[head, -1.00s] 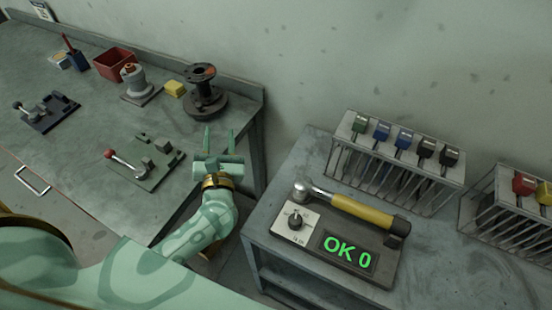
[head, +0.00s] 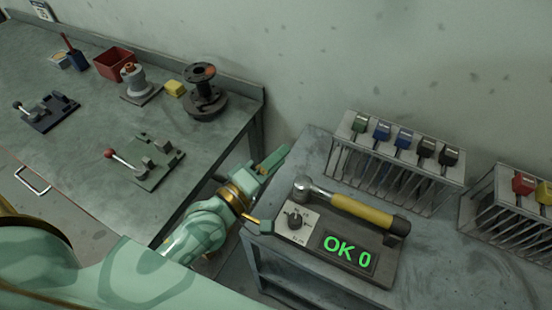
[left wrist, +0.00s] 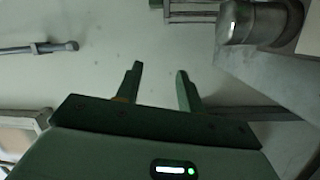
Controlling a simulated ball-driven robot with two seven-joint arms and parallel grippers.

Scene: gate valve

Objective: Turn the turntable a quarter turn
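A dark round stand with a flanged spool on top (head: 204,92), probably the turntable, sits at the right back corner of the left bench. A small orange-red mark shows on its top flange. My left gripper (head: 277,158) is right of and nearer than this stand, over the gap between the two benches, touching nothing that I can see. In the left wrist view its two fingers (left wrist: 159,75) stand apart with nothing between them. The turntable cannot be made out in that view. My right gripper is not in view.
The right bench (head: 450,270) holds a yellow-handled wrench (head: 360,209) on a tester reading OK 0 (head: 346,250), and tool racks (head: 400,170). The left bench (head: 80,150) holds a green lever fixture (head: 145,162), a yellow block (head: 174,88) and a red bin (head: 114,63).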

